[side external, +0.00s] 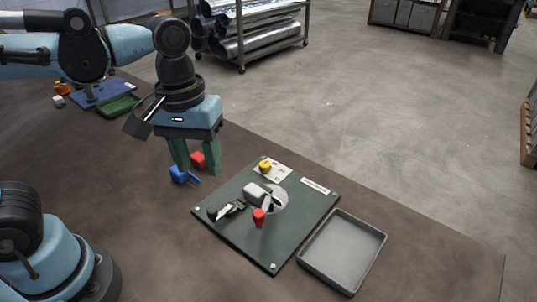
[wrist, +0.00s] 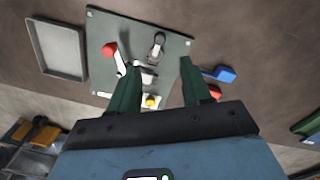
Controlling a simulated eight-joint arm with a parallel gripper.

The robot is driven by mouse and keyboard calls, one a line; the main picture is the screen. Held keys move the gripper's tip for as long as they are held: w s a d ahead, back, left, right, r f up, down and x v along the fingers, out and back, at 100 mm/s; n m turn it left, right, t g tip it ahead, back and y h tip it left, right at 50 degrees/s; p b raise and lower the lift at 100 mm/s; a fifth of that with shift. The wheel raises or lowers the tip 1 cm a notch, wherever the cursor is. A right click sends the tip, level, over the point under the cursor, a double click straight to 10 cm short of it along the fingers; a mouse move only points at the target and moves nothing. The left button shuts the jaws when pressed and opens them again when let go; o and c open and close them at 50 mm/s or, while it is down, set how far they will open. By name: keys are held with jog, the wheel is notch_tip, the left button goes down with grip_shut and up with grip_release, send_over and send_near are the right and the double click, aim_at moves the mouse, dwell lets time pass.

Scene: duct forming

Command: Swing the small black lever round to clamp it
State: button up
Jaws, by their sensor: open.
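The small black lever (side external: 213,212) is a black knob on a metal arm, mounted on the left of a dark green board (side external: 240,240). It also shows in the wrist view (wrist: 157,46), near the far edge of the board (wrist: 105,27). A larger lever with a red handle (side external: 259,217) and a grey block (side external: 255,195) sit to its right in the side view. My gripper (side external: 197,170) is open and empty, its green fingers pointing down above the table, behind the board. In the wrist view, the space between its fingers (wrist: 158,82) holds nothing.
A yellow knob (side external: 265,166) stands on a pale plate at the board's back corner. A blue piece (side external: 183,175) and a red block (side external: 198,159) lie near my fingers. An empty grey tray (side external: 342,250) lies right of the board.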

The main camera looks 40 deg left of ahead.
aim_at(211, 210)
jog(key=shift+w+d+f, duration=0.1)
jog(key=shift+d+f, duration=0.05)
jog(key=shift+f, duration=2.75)
jog(key=shift+d+f, duration=0.1)
jog(key=shift+f, duration=2.8)
grip_shut()
